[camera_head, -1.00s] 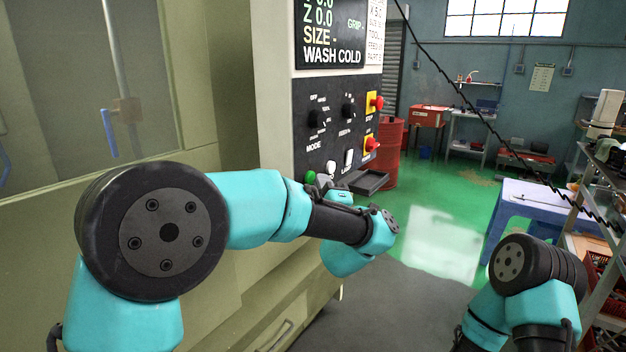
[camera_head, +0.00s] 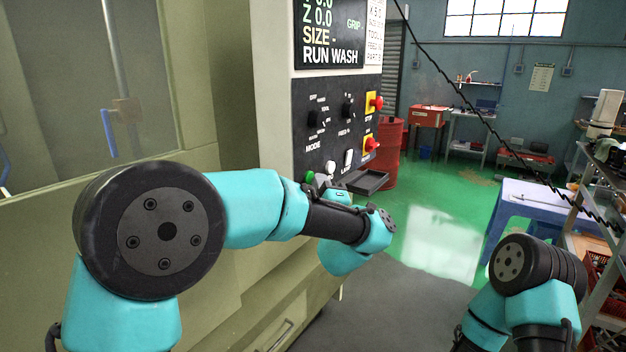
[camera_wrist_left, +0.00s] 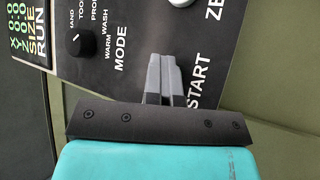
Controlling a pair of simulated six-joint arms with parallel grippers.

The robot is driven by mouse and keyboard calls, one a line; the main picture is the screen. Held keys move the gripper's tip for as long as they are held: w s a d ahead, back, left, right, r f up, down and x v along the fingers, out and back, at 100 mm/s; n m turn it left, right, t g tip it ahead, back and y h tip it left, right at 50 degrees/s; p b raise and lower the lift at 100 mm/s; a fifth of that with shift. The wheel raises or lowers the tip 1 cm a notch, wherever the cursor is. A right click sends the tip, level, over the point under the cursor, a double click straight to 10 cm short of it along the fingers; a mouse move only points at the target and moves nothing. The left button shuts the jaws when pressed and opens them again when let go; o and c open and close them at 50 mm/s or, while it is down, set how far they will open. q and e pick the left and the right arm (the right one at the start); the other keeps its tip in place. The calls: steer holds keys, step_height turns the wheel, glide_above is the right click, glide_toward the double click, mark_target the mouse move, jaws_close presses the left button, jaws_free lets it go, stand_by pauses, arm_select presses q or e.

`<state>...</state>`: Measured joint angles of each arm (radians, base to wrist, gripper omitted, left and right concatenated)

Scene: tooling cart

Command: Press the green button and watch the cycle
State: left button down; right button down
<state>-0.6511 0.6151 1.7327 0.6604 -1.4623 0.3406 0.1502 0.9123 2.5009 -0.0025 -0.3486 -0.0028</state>
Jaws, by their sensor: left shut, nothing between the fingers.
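The green button (camera_head: 309,177) is at the lower left of the black control panel (camera_head: 304,100) on the machine. My left gripper (camera_head: 322,181) is at the button, partly hidden by my own arm; I cannot tell from the head view if it touches. In the left wrist view its shut, empty fingers (camera_wrist_left: 163,77) lie against the panel by the word START, and the green button is hidden there. The display (camera_head: 328,32) reads RUN WASH on its bottom line. My right gripper is out of view; only part of the right arm shows.
The mode knob (camera_wrist_left: 79,44) is near my fingers in the left wrist view. Red knobs (camera_head: 375,102) on yellow plates are at the panel's right edge. A small dark tray (camera_head: 368,182) juts out below the panel. Green floor (camera_head: 430,235) lies open to the right.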

arm_select(q)
steer(key=shift+a, duration=0.1)
stand_by(0.3)
steer(key=shift+s+d, duration=0.5)
steer(key=shift+d, duration=0.25)
steer(key=shift+d, duration=0.1)
steer(key=shift+s+d, duration=0.7)
steer(key=shift+d, duration=0.35)
steer(key=shift+s+d, duration=0.7)
steer(key=shift+d, duration=0.3)
stand_by(4.7)
